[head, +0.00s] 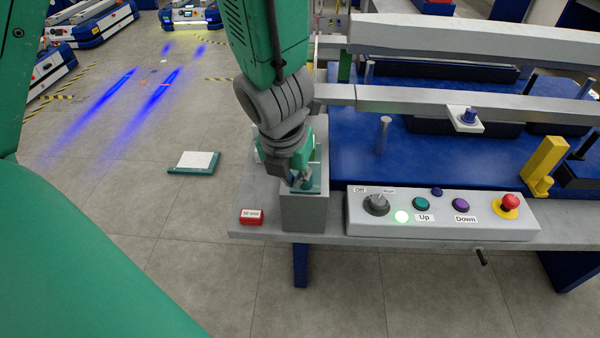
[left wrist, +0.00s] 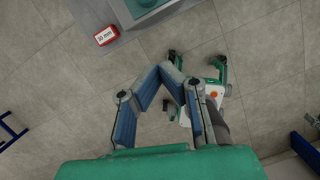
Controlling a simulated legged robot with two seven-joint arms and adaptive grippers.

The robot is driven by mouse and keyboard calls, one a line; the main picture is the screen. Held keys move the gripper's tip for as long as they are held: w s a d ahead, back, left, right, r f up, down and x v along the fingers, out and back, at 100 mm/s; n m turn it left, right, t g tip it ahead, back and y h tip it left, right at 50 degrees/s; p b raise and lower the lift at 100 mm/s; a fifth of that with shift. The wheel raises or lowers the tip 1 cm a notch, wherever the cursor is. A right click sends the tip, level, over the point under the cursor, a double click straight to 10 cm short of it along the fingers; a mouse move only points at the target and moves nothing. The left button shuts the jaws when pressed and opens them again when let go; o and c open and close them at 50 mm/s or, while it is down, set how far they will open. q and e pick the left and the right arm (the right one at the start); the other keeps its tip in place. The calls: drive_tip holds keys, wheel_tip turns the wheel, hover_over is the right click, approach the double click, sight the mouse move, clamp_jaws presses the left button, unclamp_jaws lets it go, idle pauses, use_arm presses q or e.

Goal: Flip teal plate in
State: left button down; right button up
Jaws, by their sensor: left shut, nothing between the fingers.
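The teal plate (head: 314,188) shows at the top of a grey block (head: 305,212) at the left end of the bench, partly hidden behind my left gripper. In the left wrist view a teal plate (left wrist: 146,6) on the grey block is cut off by the top edge. My left gripper (head: 303,182) points down in front of the block's top in the head view. In the left wrist view its fingers (left wrist: 160,70) meet at the tips, empty, with floor behind them and a gap to the plate. Contact with the plate cannot be told. My right gripper is not in view.
A red 30 mm block (head: 251,217) lies on the bench left of the grey block. A control panel (head: 440,213) with buttons and a red stop knob stands to the right. Grey rails (head: 460,102) cross above the blue bed. A white-topped teal pad (head: 194,163) lies on the floor.

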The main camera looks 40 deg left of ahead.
use_arm(q)
drive_tip(key=w+f, duration=0.2)
drive_tip(key=w+a+f+b, duration=0.1)
drive_tip(key=f, duration=0.2)
drive_tip(key=w+a+f+b, duration=0.1)
drive_tip(key=w+f, duration=0.1)
drive_tip(key=shift+w+f, duration=0.3)
drive_tip(key=shift+f, duration=0.05)
